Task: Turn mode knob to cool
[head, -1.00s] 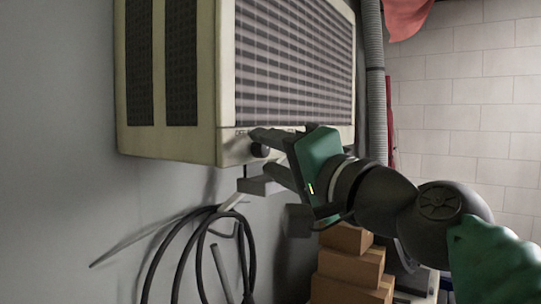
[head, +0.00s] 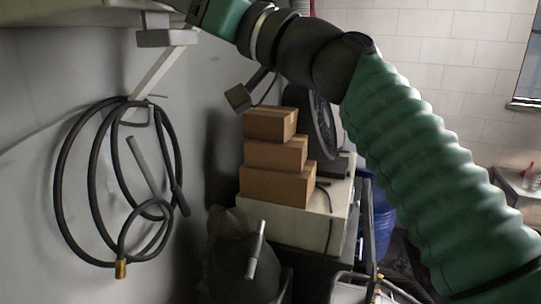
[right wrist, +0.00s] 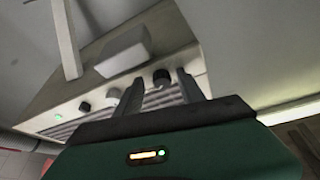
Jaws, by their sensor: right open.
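The cream wall unit (head: 75,14) shows only its lower edge at the top left of the head view. In the right wrist view its panel appears tilted, with a black knob (right wrist: 162,77), a pale knob (right wrist: 113,95), another black knob (right wrist: 85,106) and a green light (right wrist: 58,114) in a row. Labels are not readable, so I cannot tell which knob is the mode knob. My right gripper (right wrist: 158,92) is open, its fingers on either side of the first black knob. I cannot tell whether they touch it. My left gripper is not in view.
A pale bracket (head: 165,65) with a grey block (head: 166,38) sits below the unit. A coiled black hose (head: 70,190) hangs on the wall. Stacked cardboard boxes (head: 277,155) stand on a pale cabinet (head: 290,226), near a blue barrel (head: 381,217).

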